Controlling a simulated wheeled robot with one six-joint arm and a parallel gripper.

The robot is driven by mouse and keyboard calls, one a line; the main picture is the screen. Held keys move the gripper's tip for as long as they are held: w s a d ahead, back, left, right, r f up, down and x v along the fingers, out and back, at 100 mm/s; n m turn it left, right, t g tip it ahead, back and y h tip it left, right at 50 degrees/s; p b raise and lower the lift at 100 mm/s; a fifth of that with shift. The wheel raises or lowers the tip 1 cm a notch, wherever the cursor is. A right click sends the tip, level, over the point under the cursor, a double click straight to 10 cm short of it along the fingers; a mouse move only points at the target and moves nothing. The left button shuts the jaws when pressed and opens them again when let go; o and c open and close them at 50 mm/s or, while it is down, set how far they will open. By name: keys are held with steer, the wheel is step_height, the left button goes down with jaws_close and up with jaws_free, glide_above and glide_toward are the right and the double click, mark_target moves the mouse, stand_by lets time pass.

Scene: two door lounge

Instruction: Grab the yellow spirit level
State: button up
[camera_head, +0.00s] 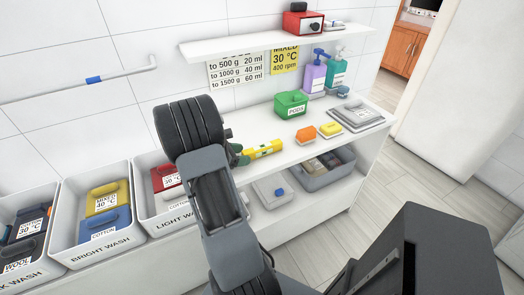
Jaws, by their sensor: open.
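The yellow spirit level (264,149) lies on the white counter, in the middle of the head view. Its left end is close to the dark green tips of my gripper (239,154), which show just past my arm. My gripper is open, and most of it is hidden behind my arm. I cannot tell whether the tips touch the level or reach around its end.
Pump bottles (314,75) are behind. Labelled wash bins (96,212) line the left. A shelf (270,42) overhangs the counter. Open floor lies at right.

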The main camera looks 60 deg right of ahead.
steer(key=shift+x, duration=1.05)
steer(key=shift+c, duration=0.2)
steer(key=c, duration=1)
